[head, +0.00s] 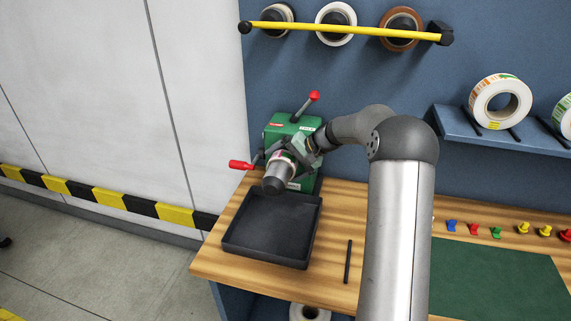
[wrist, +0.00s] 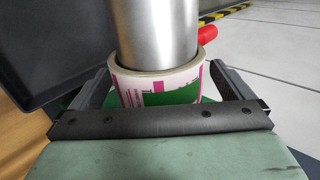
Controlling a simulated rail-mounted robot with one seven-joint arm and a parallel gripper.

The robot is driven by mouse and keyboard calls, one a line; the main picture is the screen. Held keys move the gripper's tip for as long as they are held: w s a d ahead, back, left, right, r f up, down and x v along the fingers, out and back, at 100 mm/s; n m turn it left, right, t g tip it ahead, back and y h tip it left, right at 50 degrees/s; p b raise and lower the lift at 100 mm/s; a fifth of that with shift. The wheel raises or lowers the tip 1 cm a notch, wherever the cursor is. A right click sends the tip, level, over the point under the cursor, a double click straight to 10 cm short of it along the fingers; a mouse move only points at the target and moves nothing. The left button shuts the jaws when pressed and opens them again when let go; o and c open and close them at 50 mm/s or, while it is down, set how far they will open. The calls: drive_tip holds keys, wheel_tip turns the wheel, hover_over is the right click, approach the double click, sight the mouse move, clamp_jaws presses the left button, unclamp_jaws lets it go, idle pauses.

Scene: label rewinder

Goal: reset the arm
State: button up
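The label rewinder (head: 284,131) is a green machine with red-tipped levers at the back left of the bench. A label roll with white, pink and green print (wrist: 160,88) sits around a thick metal cylinder (wrist: 155,35) in the wrist view. My gripper (wrist: 160,75) has one finger on each side of this roll, its tips close to the roll's sides. In the head view my gripper (head: 290,155) is at the machine's front, and my wrist partly hides the machine.
A black tray (head: 232,243) lies in front of the machine, with a dark rod (head: 348,262) to its right. A yellow bar (head: 345,31) crosses several rolls on the wall. A shelf (head: 460,130) with label rolls is at right, above a green mat (head: 490,275) and coloured pegs.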

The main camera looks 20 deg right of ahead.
idle(0.5)
drive_tip(key=shift+p+v, duration=0.65)
drive_tip(key=shift+v, duration=2.85)
drive_tip(key=shift+n+g+h, duration=0.7)
drive_tip(key=shift+g, duration=0.2)
drive_tip(key=s+a, duration=0.2)
drive_tip(key=s+a+r, duration=0.1)
drive_tip(key=s+a, duration=0.3)
drive_tip(key=shift+s+r, duration=0.3)
drive_tip(key=shift+r, duration=0.1)
drive_tip(key=s+a+f+n+g+h, duration=0.1)
drive_tip(key=s+a+n+h, duration=0.1)
drive_tip(key=s, duration=1.4)
drive_tip(key=s+a+f+n+g+h, duration=0.1)
drive_tip(key=s+a+n+h, duration=0.1)
drive_tip(key=s, duration=1.5)
drive_tip(key=a+h, duration=0.1)
drive_tip(key=h, duration=0.1)
drive_tip(key=shift+s+a+f+n+h, duration=0.2)
drive_tip(key=shift+s+n+h, duration=0.15)
drive_tip(key=shift+n+h, duration=0.05)
